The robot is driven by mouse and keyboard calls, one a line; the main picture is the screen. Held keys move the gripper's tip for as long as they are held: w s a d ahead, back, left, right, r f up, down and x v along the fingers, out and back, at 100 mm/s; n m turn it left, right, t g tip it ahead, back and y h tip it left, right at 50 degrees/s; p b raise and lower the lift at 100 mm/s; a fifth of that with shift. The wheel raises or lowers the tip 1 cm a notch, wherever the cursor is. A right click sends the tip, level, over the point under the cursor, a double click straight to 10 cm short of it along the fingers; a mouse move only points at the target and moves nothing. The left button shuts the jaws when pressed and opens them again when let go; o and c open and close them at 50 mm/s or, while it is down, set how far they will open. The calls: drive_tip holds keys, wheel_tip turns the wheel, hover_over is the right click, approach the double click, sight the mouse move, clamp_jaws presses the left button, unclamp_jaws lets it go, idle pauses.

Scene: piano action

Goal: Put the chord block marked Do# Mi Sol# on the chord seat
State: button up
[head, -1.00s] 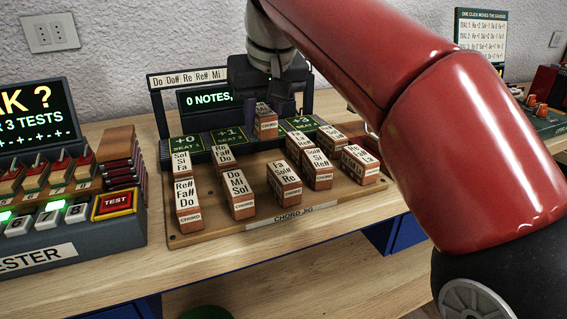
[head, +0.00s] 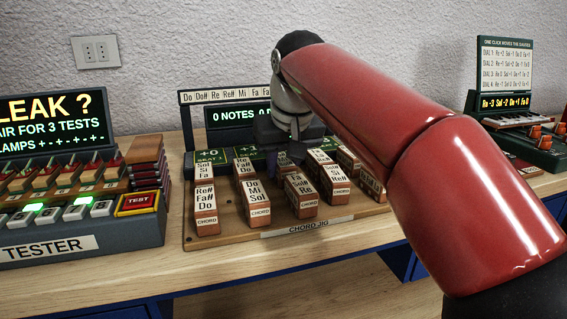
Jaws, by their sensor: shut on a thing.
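My gripper (head: 285,158) is low over the back of the chord jig (head: 357,218), behind the front row of blocks. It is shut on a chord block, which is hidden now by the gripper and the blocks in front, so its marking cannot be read. Green seat labels +0 (head: 208,157) and +1 (head: 246,152) show left of the gripper. Whether the held block touches a seat cannot be told.
The jig display (head: 228,117) stands behind. A tester (head: 60,225) is at left, a dial unit (head: 535,140) at right.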

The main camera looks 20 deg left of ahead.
drive_tip(key=o, duration=1)
drive_tip(key=shift+c, duration=0.2)
